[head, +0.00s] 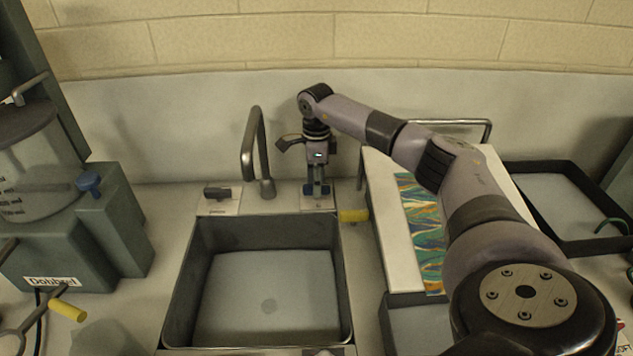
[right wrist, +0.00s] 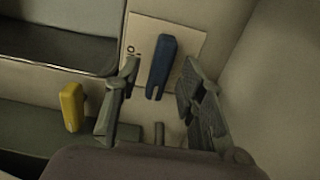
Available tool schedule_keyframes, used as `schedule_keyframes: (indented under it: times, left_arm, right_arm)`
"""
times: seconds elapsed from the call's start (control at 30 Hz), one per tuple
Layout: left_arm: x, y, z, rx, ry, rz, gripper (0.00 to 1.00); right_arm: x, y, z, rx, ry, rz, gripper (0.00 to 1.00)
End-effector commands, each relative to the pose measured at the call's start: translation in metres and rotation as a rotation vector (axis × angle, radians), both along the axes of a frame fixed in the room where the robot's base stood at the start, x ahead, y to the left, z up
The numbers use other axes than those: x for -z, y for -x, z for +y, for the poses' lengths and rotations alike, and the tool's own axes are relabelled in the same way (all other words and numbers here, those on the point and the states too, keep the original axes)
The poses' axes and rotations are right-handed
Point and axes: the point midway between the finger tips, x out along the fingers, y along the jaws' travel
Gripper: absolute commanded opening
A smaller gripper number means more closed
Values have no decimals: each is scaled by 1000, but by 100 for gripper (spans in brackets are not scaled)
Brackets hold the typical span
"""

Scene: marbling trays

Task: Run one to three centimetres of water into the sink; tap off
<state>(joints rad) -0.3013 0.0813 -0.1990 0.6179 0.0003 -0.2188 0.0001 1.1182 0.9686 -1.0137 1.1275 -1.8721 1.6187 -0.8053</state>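The grey sink (head: 256,227) sits in the counter, its pale floor and round drain showing; I cannot tell whether any water lies in it. The bent metal tap (head: 250,150) stands behind it, and no stream shows from its spout. A dark lever (head: 217,192) is on a labelled plate left of the tap. A blue lever (right wrist: 161,66) is on a similar plate right of the tap. My right gripper (head: 317,192) points down over the blue lever. In the right wrist view its fingers (right wrist: 158,85) are open on both sides of the lever, with gaps. My left gripper is out of view.
A yellow handle (head: 354,216) sticks out right of the sink. A white board with a marbled sheet (head: 425,235) lies beyond it, then a black tray (head: 532,208). A grey-green machine (head: 110,225) stands at the left. A wall rises close behind the tap.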

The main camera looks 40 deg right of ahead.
Motion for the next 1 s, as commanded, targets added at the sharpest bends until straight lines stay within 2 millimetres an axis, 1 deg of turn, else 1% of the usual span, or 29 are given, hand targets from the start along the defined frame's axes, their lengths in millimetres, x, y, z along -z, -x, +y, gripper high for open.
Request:
schedule_keyframes:
  times: [0.17, 0.4, 0.5, 0.6, 0.7, 1.0]
  left_arm:
    - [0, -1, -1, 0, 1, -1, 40]
    - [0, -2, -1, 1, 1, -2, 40]
    - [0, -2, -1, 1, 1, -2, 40]
    - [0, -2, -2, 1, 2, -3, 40]
    - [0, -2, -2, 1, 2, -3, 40]
    - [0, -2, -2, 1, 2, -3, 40]
  right_arm:
    - [-29, -1, 0, 0, 0, -6, 37]
    - [-81, -1, 0, 0, 1, -6, 37]
    - [-97, -1, 0, 0, 0, -5, 37]
    - [-109, -1, -1, 0, 0, -4, 37]
    - [-115, -1, -1, 1, 0, -2, 37]
    - [-117, 0, -1, 0, 0, -1, 37]
